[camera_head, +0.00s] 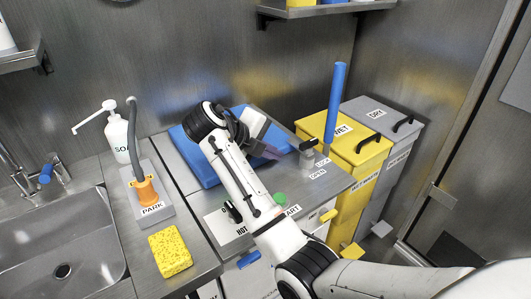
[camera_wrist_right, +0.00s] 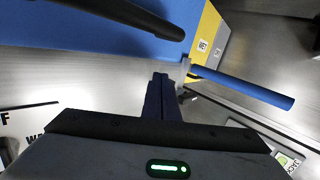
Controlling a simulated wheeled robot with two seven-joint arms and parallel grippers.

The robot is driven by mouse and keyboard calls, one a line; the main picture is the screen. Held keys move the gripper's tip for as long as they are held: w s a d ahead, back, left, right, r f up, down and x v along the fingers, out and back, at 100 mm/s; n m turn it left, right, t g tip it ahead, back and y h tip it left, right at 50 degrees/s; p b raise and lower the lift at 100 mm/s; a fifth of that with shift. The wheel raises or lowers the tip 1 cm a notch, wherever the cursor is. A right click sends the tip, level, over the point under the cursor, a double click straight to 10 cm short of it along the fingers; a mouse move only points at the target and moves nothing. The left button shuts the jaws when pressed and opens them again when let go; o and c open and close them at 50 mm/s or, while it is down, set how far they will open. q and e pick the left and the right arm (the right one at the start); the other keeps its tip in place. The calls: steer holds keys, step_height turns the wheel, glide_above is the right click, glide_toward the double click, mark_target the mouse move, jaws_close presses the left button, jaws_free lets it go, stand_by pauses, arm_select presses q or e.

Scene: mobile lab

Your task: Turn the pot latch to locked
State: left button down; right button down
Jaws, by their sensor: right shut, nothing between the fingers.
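A small metal latch fixture (camera_head: 307,157) stands near the right end of the metal counter, beside small LOCK and OPEN labels (camera_head: 318,173). A long blue rod handle (camera_head: 336,103) rises upright beside it; in the right wrist view the blue rod (camera_wrist_right: 245,88) runs rightward from a metal bracket (camera_wrist_right: 186,72). I cannot tell which label the latch points to. My right gripper (camera_head: 270,153) is shut and empty, just left of the latch. Its dark blue fingers (camera_wrist_right: 161,90) are together in the wrist view, left of the rod, apparently apart from it. My left gripper is not in view.
A blue slab (camera_head: 191,166) lies on the counter behind my right arm. Yellow and grey waste bins (camera_head: 354,160) stand right of it.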

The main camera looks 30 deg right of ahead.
mark_target(292, 144)
steer(key=d, duration=0.2)
steer(key=shift+w+d+r+p, duration=0.1)
steer(key=shift+w+d+p, duration=0.2)
steer(key=shift+w+d, duration=0.15)
steer(key=shift+d, duration=0.45)
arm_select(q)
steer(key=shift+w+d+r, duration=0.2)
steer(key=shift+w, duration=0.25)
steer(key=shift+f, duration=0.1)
arm_select(e)
steer(key=shift+w+d+f+b, duration=0.2)
steer(key=shift+w+d+b, duration=0.05)
steer(key=shift+d+b, duration=0.2)
steer(key=shift+w+d+r, duration=0.1)
steer(key=shift+w, duration=0.05)
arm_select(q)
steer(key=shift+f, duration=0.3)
arm_select(e)
steer(key=shift+d+r, duration=0.2)
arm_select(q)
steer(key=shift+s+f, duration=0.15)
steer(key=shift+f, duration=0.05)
arm_select(e)
steer(key=v, duration=1)
steer(key=shift+a, duration=0.35)
